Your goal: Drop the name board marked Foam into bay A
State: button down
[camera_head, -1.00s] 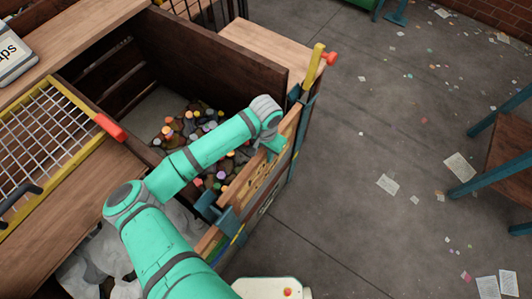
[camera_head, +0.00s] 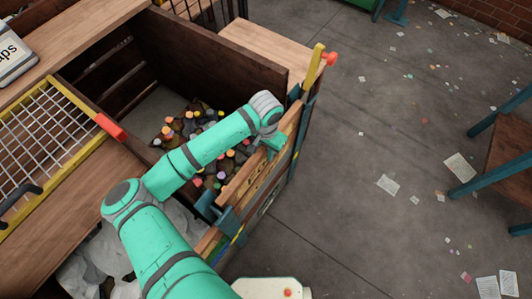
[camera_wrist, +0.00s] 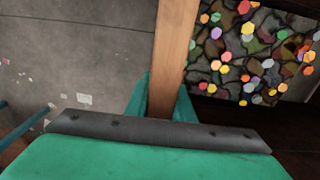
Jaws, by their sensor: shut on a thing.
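A pale wooden board (camera_head: 240,181) stands on edge along the right side of an open bin in the head view. It has dark markings on its outer face, but I cannot read them. My gripper (camera_head: 274,143) is at the top edge of this board. In the wrist view my gripper's teal fingers (camera_wrist: 164,100) lie on both sides of the board's edge (camera_wrist: 176,50), shut on it. My wrist hides part of the board. No letter of a bay can be read.
The bin's dark wooden wall (camera_head: 215,55) encloses many coloured caps (camera_head: 189,126). A yellow post with a red knob (camera_head: 328,58) rises at the board's far end. A yellow-framed mesh (camera_head: 50,130) lies left. The grey floor (camera_head: 370,130) at right is mostly clear, with paper scraps.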

notch_tip(320, 180, up, 20)
jog(key=shift+f, duration=0.25)
dwell(0.3)
